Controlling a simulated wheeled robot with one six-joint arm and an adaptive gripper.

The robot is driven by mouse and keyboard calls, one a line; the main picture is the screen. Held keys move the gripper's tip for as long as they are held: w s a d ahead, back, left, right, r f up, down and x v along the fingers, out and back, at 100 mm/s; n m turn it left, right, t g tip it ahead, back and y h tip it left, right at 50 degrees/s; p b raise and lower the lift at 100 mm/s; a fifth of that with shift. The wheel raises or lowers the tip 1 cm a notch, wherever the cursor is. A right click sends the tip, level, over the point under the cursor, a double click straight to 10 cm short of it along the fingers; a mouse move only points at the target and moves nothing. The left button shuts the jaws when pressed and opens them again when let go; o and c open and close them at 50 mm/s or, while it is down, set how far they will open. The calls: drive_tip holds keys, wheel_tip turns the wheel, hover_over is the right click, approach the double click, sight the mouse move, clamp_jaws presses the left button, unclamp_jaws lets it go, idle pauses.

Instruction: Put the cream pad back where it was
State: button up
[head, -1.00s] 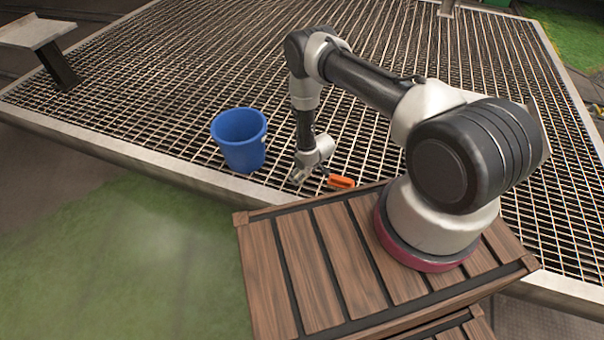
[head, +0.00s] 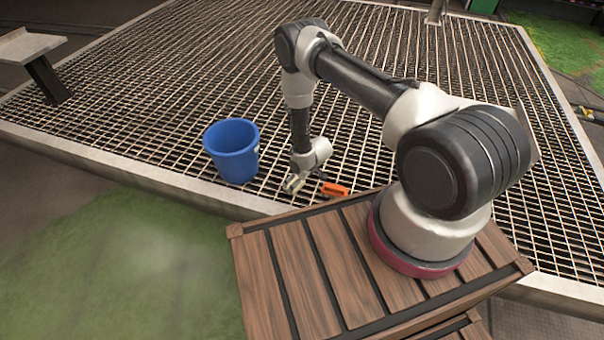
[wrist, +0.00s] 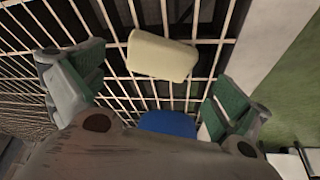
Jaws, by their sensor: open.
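The cream pad (wrist: 162,56) is a pale block with rounded edges, seen in the wrist view over the metal grating. It lies ahead of my gripper (wrist: 155,86), whose green-lined fingers are spread wide with nothing between them. I cannot tell how far the pad is from the fingertips. In the head view my gripper (head: 293,183) hangs low over the grating, between the blue bucket and the orange object. A pale yellowish patch shows at the fingers there, but the pad is not clearly made out.
An orange object (head: 335,189) lies close on the right. The grating's pale edge rail (head: 150,178) runs in front, with green ground beyond.

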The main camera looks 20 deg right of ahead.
drive_tip(key=d+r+m+h, duration=0.1)
drive_tip(key=d+r, duration=0.2)
drive_tip(key=r, duration=1.2)
drive_tip(key=d+r+m, duration=0.1)
drive_tip(key=d+r, duration=0.2)
drive_tip(key=r, duration=1.3)
drive_tip(key=d+r+m+h, duration=0.1)
drive_tip(key=d+r, duration=0.2)
drive_tip(key=r, duration=1.2)
drive_tip(key=s+d+r+m, duration=0.1)
drive_tip(key=s+d+r, duration=0.1)
drive_tip(key=s+r, duration=0.5)
drive_tip(key=s+d+r+m, duration=0.15)
drive_tip(key=s+r, duration=0.35)
drive_tip(key=r, duration=0.5)
drive_tip(key=s+r, duration=0.3)
drive_tip(key=s, duration=0.7)
drive_tip(key=s+d+r, duration=0.1)
drive_tip(key=s+r, duration=0.2)
drive_tip(key=s, duration=0.7)
drive_tip(key=shift+s+d+m, duration=0.15)
drive_tip(key=shift+m, duration=0.3)
